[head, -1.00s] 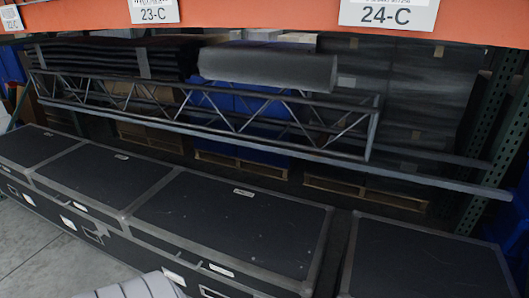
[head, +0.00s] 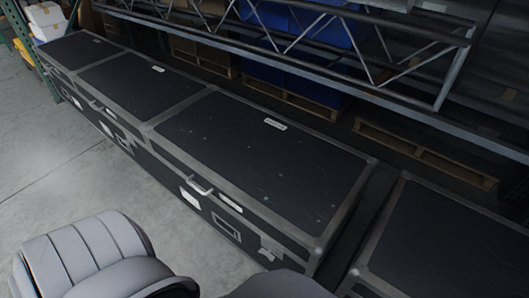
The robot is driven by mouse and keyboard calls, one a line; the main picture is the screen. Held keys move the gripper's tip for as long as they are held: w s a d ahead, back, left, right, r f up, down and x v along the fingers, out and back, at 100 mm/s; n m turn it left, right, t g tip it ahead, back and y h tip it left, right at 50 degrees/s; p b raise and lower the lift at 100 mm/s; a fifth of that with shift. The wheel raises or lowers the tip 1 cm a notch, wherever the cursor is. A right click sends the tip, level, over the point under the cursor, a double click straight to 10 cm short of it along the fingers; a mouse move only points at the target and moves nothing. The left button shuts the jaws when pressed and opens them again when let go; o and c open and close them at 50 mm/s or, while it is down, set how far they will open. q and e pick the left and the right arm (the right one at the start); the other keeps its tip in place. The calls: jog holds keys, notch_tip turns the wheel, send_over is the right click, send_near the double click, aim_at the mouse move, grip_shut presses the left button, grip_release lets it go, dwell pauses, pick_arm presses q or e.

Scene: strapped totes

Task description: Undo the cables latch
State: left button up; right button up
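Several black cases with grey metal edges stand in a row. The nearest whole one, a large case (head: 255,150), fills the middle with its lid shut. Its front carries a pale handle-like fitting (head: 200,189), a white label (head: 230,202), and a metal fitting (head: 270,248) near the right corner. A second case (head: 135,83) adjoins it on the left, with fittings on its front. Another case (head: 455,238) is cut off at the right. The labels are too small to read, so I cannot tell which case or latch is the cables one. Neither gripper is in view.
A metal truss (head: 440,38) and a long beam (head: 410,108) run above and behind the cases. Wooden pallets (head: 420,150) lie behind. A narrow gap separates the middle and right cases. Bare concrete floor (head: 60,150) lies open in front at the left.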

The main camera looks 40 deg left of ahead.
aim_at(266, 254)
pick_arm(q)
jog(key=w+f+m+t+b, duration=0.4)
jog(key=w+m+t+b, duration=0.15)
jog(key=b, duration=0.45)
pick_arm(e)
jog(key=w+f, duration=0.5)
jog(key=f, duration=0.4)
pick_arm(q)
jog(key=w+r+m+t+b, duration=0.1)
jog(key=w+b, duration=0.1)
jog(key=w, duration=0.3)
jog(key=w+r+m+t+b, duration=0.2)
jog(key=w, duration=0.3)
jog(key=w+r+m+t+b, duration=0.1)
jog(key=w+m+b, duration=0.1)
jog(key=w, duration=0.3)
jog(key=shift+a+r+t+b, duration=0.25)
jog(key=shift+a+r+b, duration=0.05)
jog(key=shift+b, duration=0.1)
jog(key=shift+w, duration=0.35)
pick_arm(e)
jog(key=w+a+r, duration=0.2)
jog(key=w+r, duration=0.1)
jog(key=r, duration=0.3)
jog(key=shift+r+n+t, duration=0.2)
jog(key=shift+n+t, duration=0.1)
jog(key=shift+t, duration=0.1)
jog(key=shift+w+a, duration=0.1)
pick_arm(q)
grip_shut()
